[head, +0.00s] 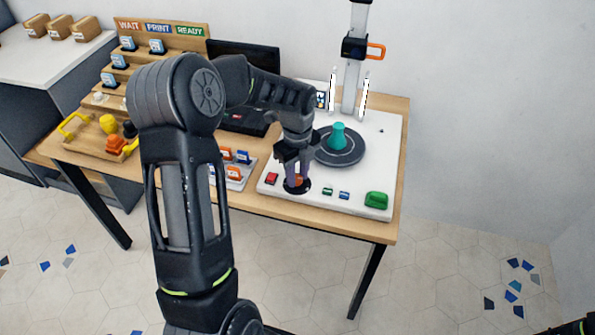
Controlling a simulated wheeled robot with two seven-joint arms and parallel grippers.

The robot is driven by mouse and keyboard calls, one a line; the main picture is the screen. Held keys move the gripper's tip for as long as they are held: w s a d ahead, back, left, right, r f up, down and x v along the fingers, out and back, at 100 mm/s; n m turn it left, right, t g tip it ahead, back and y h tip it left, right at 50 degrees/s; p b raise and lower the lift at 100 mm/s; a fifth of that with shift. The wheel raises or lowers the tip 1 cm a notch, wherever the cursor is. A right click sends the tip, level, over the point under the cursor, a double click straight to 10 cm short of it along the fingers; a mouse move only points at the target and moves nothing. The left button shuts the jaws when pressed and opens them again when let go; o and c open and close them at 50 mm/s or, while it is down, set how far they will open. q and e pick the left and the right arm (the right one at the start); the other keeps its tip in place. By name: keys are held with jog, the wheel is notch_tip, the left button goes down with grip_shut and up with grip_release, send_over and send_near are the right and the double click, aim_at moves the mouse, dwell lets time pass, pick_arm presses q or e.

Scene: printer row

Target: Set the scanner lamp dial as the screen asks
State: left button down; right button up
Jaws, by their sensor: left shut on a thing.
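The scanner is a white base plate (360,197) on the right part of the wooden table. Its lamp dial (298,182) shows as an orange bit above a round black disc near the plate's front left. My left gripper (297,180) comes down from above and is shut on the dial, which its fingers mostly hide. A small screen (321,99) stands behind my left arm; it is partly hidden and too small to read.
A teal piece (338,136) stands on the dark turntable (341,156), beside the column with an orange-handled carriage (355,48). A sorting rack (165,50) and tray (95,143) stand left.

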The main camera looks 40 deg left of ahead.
aim_at(297, 178)
pick_arm(q)
jog(key=shift+r+m+p, duration=0.1)
jog(key=shift+m+p, duration=0.3)
jog(key=shift+m, duration=1)
jog(key=c, duration=1.1)
grip_release()
notch_tip(297, 178, up, 8)
jog(key=shift+f, duration=0.15)
